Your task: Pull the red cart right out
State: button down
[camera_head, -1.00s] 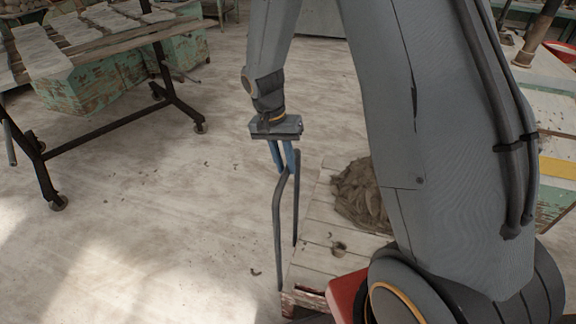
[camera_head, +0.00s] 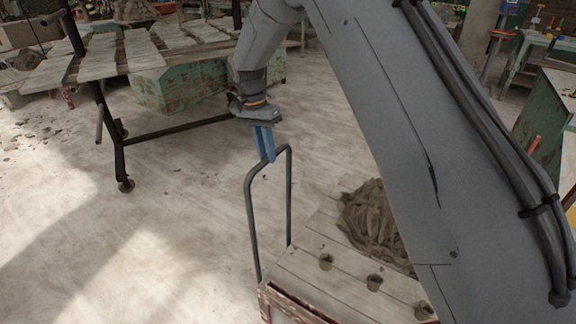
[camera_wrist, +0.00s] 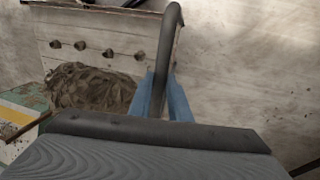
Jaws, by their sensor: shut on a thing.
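The red cart (camera_head: 284,262) is a low cart with a pale plank deck and a worn red edge, at the lower middle of the head view; part is cut off or hidden behind my arm. Its dark bent-tube handle (camera_head: 289,200) stands up at the left end of the deck. My gripper (camera_head: 267,158) is shut on the top bar of the handle, with blue fingers on either side. In the wrist view the fingers (camera_wrist: 165,98) close around the handle tube (camera_wrist: 168,55). A heap of clay trimmings (camera_head: 368,219) and several small cup-like pieces (camera_head: 326,262) lie on the deck.
A slatted table (camera_head: 160,50) on a dark wheeled frame stands at the upper left, with a worn green box (camera_head: 180,85) beneath. Green furniture (camera_head: 545,115) stands at the right. The pale floor (camera_head: 190,215) left of the cart is open, with small crumbs.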

jog(key=w+a+b, duration=0.2)
jog(key=w+a, duration=0.2)
jog(key=a, duration=0.1)
jog(key=shift+a, duration=0.15)
jog(key=shift+w, duration=0.1)
jog(key=c, duration=1.6)
grip_release()
jog(key=shift+c, duration=0.2)
notch_tip(320, 180, up, 8)
jog(key=w+a+b, duration=0.1)
jog(key=shift+f+b, duration=0.15)
jog(key=shift+b, duration=0.2)
